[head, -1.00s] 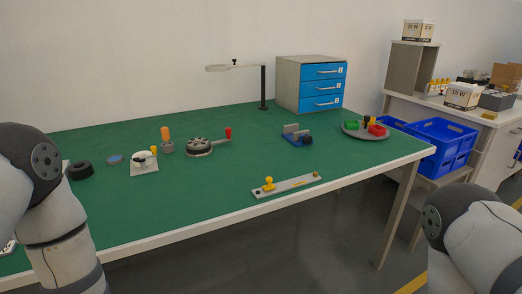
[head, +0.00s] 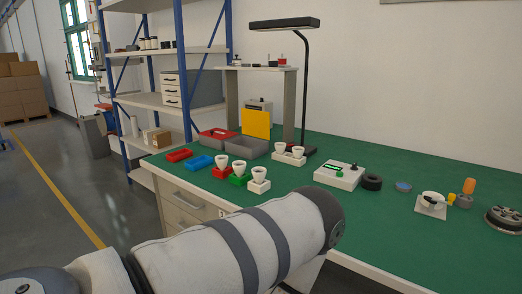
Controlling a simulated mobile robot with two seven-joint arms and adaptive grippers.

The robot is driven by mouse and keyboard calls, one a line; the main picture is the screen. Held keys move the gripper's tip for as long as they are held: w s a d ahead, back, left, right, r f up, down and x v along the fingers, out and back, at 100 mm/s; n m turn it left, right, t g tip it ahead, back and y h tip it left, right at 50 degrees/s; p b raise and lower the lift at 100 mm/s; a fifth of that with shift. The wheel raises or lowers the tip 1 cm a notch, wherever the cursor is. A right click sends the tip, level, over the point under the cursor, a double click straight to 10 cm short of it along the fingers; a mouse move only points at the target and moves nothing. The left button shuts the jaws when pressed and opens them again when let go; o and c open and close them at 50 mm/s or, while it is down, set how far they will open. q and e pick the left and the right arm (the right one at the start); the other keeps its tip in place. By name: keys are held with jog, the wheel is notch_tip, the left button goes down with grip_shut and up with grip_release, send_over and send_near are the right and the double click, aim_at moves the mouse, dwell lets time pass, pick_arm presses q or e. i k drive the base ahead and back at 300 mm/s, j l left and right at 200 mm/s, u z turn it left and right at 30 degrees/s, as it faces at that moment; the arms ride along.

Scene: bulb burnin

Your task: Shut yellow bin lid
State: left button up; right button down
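A yellow lid (head: 256,124) stands upright, open, at the back of a grey bin (head: 255,150) near the left end of the green bench. The bin's top is uncovered. A neighbouring bin with a red lid (head: 216,134) stands to its left; its lid lies roughly flat. Links of my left arm cross the lower part of the head view, in front of the bench edge. Neither of my grippers is in view.
White bulb-like cups stand on red, green and white blocks (head: 259,187) in front of the bins, near red and blue trays (head: 199,162). A black lamp (head: 306,90) and a white tester box (head: 339,176) stand to the right. Blue-post shelving (head: 226,50) is behind at left.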

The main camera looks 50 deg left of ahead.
aim_at(256, 123)
jog(key=u, duration=1.7)
jog(key=j+u, duration=0.15)
